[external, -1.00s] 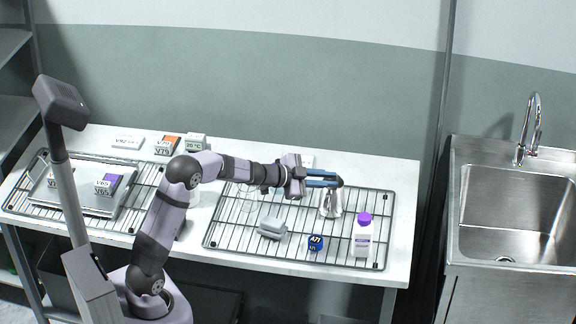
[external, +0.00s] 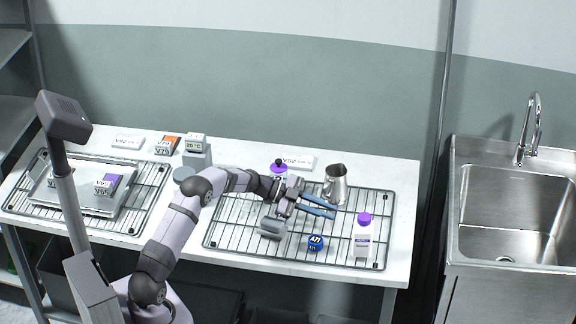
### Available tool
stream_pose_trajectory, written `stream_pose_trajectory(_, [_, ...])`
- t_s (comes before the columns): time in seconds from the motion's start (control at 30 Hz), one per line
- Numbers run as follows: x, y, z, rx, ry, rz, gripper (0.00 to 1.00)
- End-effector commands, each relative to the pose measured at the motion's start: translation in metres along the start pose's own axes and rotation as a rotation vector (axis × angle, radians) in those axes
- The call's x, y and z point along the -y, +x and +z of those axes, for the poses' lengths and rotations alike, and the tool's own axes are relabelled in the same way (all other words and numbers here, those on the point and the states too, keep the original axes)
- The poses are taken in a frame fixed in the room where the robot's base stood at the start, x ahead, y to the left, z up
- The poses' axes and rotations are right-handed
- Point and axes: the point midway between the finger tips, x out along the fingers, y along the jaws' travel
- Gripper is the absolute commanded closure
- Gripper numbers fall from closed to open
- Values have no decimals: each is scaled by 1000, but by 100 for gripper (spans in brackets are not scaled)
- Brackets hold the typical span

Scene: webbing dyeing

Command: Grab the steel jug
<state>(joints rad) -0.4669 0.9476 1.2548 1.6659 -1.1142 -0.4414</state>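The steel jug (external: 337,186) stands upright at the back right of the right wire rack, with its handle on the left side. My gripper (external: 334,212) is just in front of the jug and lower in the picture, its blue fingers pointing right. The fingers are apart, with a gap between them, and nothing shows between them. The far finger passes close to the jug's base; I cannot tell whether they touch.
On the right wire rack (external: 376,258) are a grey block (external: 272,228), a blue round container (external: 315,243) and a white bottle with a purple cap (external: 363,236). A purple-topped item (external: 279,168) is behind my wrist. A sink (external: 515,215) is at right.

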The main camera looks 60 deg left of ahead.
Motion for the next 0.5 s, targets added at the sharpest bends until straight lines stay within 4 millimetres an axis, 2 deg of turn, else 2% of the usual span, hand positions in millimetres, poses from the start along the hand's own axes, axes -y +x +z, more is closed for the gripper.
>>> stream_pose_trajectory(0.23, [0, 27, -1, -1, 1, 2, 86])
stream_pose_trajectory(0.5, [0, 37, -1, -2, 1, 0, 86])
